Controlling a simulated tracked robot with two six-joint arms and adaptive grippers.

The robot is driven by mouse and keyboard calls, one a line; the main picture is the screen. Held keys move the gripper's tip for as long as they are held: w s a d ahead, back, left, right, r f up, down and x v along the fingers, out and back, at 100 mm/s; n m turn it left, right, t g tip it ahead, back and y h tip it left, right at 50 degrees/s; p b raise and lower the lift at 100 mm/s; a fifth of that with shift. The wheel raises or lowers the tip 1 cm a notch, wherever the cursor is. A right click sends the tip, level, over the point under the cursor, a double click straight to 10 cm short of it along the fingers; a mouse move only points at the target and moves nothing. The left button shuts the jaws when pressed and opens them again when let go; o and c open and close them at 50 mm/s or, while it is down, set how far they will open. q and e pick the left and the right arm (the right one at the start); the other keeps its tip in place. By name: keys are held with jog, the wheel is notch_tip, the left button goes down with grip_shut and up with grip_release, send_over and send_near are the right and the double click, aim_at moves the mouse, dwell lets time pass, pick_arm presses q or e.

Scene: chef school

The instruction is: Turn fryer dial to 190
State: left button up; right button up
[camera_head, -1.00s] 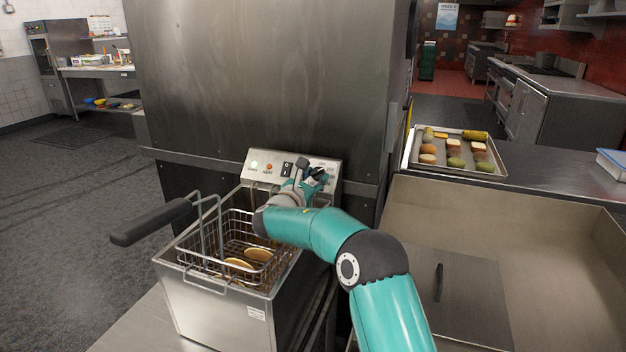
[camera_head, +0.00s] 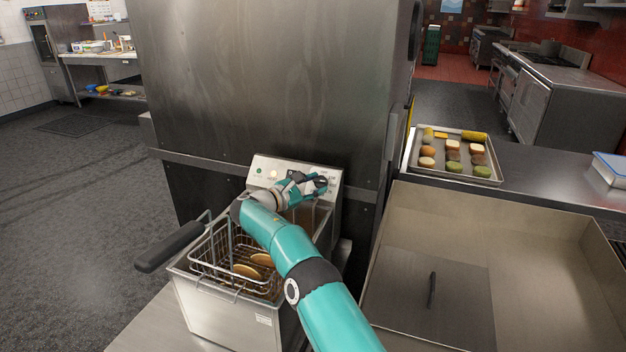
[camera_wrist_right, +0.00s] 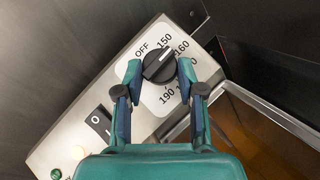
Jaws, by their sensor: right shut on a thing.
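The fryer's control panel (camera_head: 262,161) stands behind the fryer basket. In the right wrist view the black fryer dial (camera_wrist_right: 159,63) sits on the panel (camera_wrist_right: 66,142), with 150, 160 and 190 and OFF readable around it; other marks are partly covered by a finger. The dial's white mark points to the upper right, toward the 150 to 160 side. My right gripper (camera_wrist_right: 159,69) is shut on the dial, one finger on each side. In the head view my right gripper (camera_head: 318,183) is at the panel's right part and largely covers the dial. My left gripper is not in view.
The fryer basket (camera_head: 207,257), with golden round pieces (camera_head: 247,271) inside, has a black handle (camera_head: 170,246) reaching left. A black rocker switch (camera_wrist_right: 99,122) is beside the dial. A food tray (camera_head: 411,160) lies on the right counter, behind an open basin (camera_head: 530,230).

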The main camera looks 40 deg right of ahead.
jog(key=shift+s+d, duration=0.2)
jog(key=shift+d, duration=0.05)
jog(key=o, duration=1.1)
jog(key=shift+o, duration=0.2)
jog(key=shift+a, duration=0.1)
jog(key=shift+w+a, duration=0.1)
jog(key=shift+a, duration=0.4)
jog(key=a, duration=0.7)
jog(key=shift+r, duration=0.35)
